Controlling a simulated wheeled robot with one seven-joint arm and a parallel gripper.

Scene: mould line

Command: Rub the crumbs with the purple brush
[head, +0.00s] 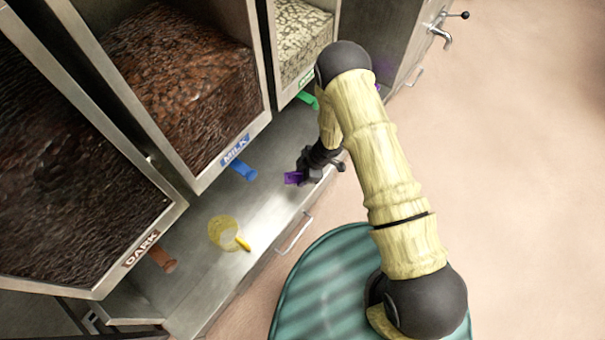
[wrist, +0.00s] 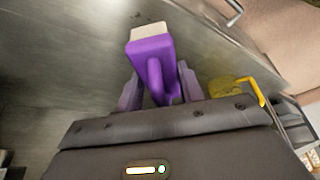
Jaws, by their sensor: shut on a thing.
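My gripper (head: 309,174) is shut on the purple brush (head: 293,178) above the steel counter, near its front edge. In the wrist view my gripper (wrist: 160,92) holds the purple brush (wrist: 151,50) between its two fingers. The brush's pale bristle end (wrist: 149,31) points away from the gripper, and a purple handle loop lies between the fingers. I cannot tell whether the bristles touch the counter.
A yellow cup (head: 222,232) with a handle stands on the steel counter (head: 268,212); it also shows in the wrist view (wrist: 222,87). Bins labelled DARK (head: 141,249) and MILK (head: 236,149) and a third bin with a green spout (head: 308,100) line the back.

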